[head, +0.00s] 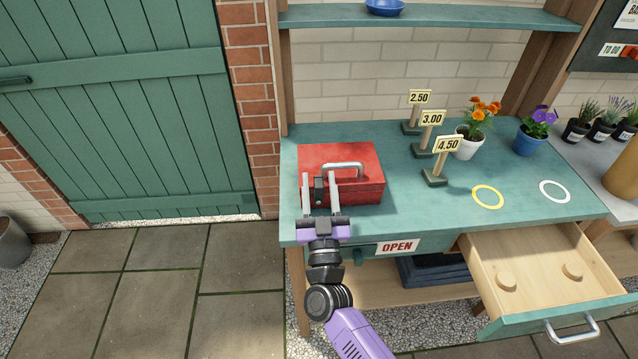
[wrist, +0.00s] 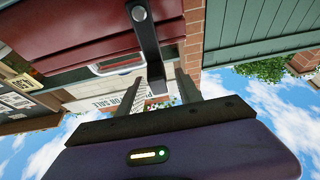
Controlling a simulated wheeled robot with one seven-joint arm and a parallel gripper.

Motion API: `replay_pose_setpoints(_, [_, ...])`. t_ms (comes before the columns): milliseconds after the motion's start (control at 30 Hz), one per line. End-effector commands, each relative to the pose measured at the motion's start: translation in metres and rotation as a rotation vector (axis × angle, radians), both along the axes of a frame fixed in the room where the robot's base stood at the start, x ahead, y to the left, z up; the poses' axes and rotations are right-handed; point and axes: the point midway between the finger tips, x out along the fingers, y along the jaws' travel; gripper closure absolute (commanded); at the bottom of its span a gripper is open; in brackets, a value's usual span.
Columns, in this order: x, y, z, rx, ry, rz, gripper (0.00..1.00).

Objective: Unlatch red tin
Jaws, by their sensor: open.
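The red tin (head: 350,166) is a closed box with a pale metal handle (head: 343,166) on its lid. It stands at the left of the teal bench. A dark latch (head: 318,190) is on its front, and in the wrist view the latch (wrist: 147,45) is a dark strap with a round rivet, hanging over the red tin (wrist: 70,35). My gripper (head: 319,177) is open at the tin's front. Its two grey fingers lie on either side of the latch. In the wrist view the strap's lower end is between the fingers (wrist: 158,85); contact cannot be told.
The teal bench (head: 395,228) also holds price signs (head: 435,173), an orange-flowered pot (head: 467,146), a blue pot (head: 530,140), a yellow ring (head: 488,197) and a white ring (head: 555,192). An open drawer (head: 545,252) juts out at right. An OPEN sign (head: 398,247) is on the bench front.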

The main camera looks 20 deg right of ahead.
Motion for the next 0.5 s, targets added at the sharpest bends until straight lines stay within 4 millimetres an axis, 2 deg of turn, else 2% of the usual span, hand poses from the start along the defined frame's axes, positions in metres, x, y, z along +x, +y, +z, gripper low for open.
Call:
replay_pose_setpoints(133, [-0.0001, 0.0000, 0.0000, 0.000, 0.000, 0.000, 0.58])
replay_pose_setpoints(333, [-0.0002, 0.0001, 0.0000, 0.000, 0.000, 0.000, 0.97])
replay_pose_setpoints(367, [-0.0003, 0.0002, 0.0000, 0.000, 0.000, 0.000, 1.00])
replay_pose_setpoints(500, [-0.0003, 0.0002, 0.0000, 0.000, 0.000, 0.000, 1.00])
